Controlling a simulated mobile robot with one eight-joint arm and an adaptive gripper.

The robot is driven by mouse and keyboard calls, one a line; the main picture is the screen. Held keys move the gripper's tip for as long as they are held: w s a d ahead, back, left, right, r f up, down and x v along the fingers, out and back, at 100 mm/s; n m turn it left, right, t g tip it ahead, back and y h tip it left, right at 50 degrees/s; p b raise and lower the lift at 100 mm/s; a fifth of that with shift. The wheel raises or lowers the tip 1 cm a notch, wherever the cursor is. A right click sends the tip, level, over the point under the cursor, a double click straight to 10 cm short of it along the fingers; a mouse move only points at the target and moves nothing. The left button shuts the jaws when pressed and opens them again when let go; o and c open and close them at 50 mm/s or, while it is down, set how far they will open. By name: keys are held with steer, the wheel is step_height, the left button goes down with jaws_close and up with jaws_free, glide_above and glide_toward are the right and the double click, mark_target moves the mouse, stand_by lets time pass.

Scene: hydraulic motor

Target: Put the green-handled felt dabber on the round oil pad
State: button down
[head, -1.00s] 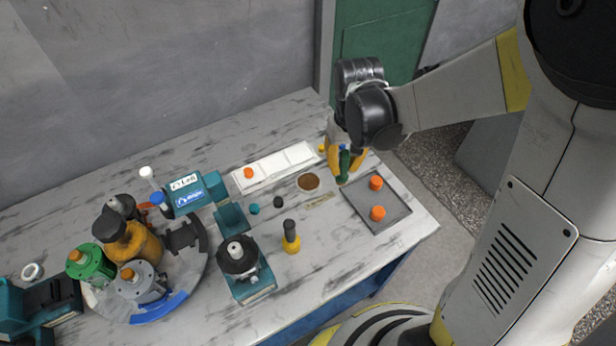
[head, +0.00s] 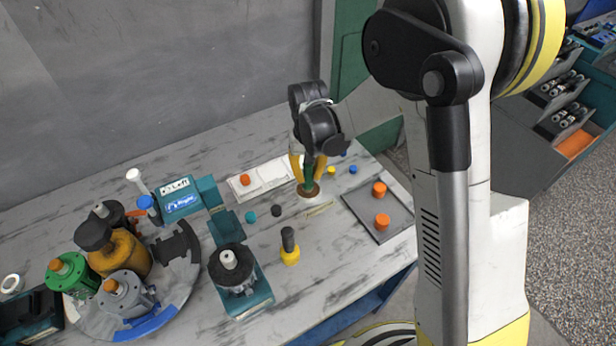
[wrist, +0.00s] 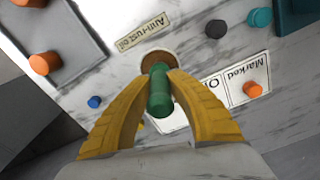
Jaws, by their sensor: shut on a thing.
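The green-handled felt dabber (head: 309,172) is held upright between the yellow fingers of my gripper (head: 308,168). In the wrist view my gripper (wrist: 160,88) is shut on the green handle (wrist: 160,100). The round oil pad (head: 303,194) is a brown disc with a pale rim on the table. It also shows in the wrist view (wrist: 149,60), partly covered by the dabber. The dabber's lower end is over the pad. I cannot tell whether the felt touches it.
A label reading "Anti-rust oil" (wrist: 143,31) lies beside the pad. A white marked card (head: 240,184) carries an orange plug. A grey tray (head: 362,208) with two orange plugs stands to the right. A yellow-based black tool (head: 289,250) stands nearer the front.

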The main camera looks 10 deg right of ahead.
steer(key=shift+s+r, duration=0.1)
steer(key=c, duration=1.4)
jaws_free()
steer(key=shift+o, duration=0.2)
step_height(320, 180, up, 12)
steer(key=p, duration=0.4)
steer(key=shift+s+d+r, duration=0.1)
steer(key=shift+d+r, duration=0.05)
steer(key=shift+r, duration=0.05)
steer(key=s+d+r+t, duration=0.3)
steer(key=s+d+r, duration=0.2)
steer(key=s, duration=0.4)
steer(key=s+d+r+m+t, duration=0.1)
steer(key=s+d+r+t, duration=0.3)
steer(key=s, duration=0.5)
step_height(320, 180, up, 2)
steer(key=shift+s+d+r, duration=0.2)
steer(key=shift+s+d, duration=0.05)
steer(key=shift+d, duration=0.7)
